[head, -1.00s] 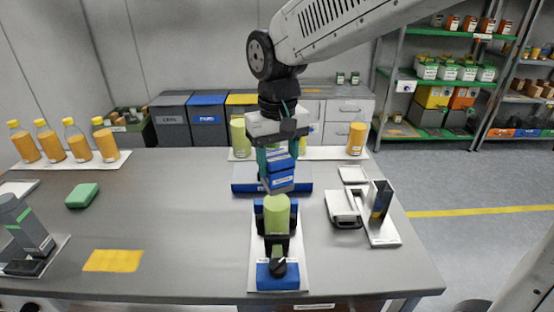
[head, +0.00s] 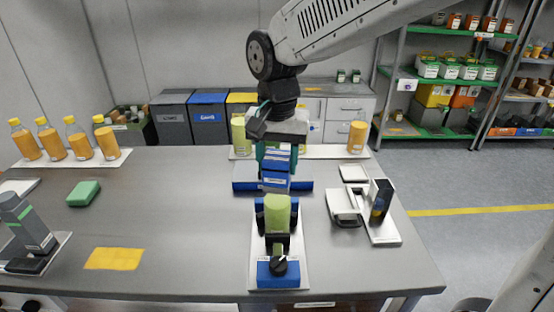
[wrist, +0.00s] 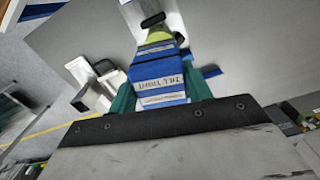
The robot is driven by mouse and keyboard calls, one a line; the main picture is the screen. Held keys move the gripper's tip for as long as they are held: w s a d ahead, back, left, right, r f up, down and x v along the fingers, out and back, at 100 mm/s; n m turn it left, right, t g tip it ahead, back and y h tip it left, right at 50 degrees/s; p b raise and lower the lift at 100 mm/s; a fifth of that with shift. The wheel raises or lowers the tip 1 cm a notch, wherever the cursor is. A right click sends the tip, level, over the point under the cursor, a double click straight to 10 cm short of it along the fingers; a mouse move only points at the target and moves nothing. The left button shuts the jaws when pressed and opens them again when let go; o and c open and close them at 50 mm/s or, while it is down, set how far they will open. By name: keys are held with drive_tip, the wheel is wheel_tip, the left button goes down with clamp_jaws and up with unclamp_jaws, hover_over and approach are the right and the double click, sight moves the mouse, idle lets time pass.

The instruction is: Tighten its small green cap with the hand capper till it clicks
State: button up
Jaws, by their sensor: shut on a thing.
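My gripper (head: 276,157) has teal fingers shut on the hand capper (head: 276,177), a blue and grey block with white labels. The small green cap cannot be made out. Part of the bottle (wrist: 155,36) shows beyond the capper in the wrist view.
A blue bar-shaped stand (head: 243,184) lies behind the bottle. A white device with an upright holder (head: 381,205) stands at right. A green sponge (head: 83,193), yellow mat (head: 114,259) and grey device (head: 27,225) are at left. Orange bottles (head: 78,142) line the back left.

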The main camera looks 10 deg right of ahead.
drive_tip(key=shift+m, duration=0.4)
drive_tip(key=m, duration=0.3)
drive_tip(key=shift+m, duration=0.4)
drive_tip(key=m, duration=0.3)
drive_tip(key=shift+m, duration=0.3)
drive_tip(key=shift+r, duration=0.15)
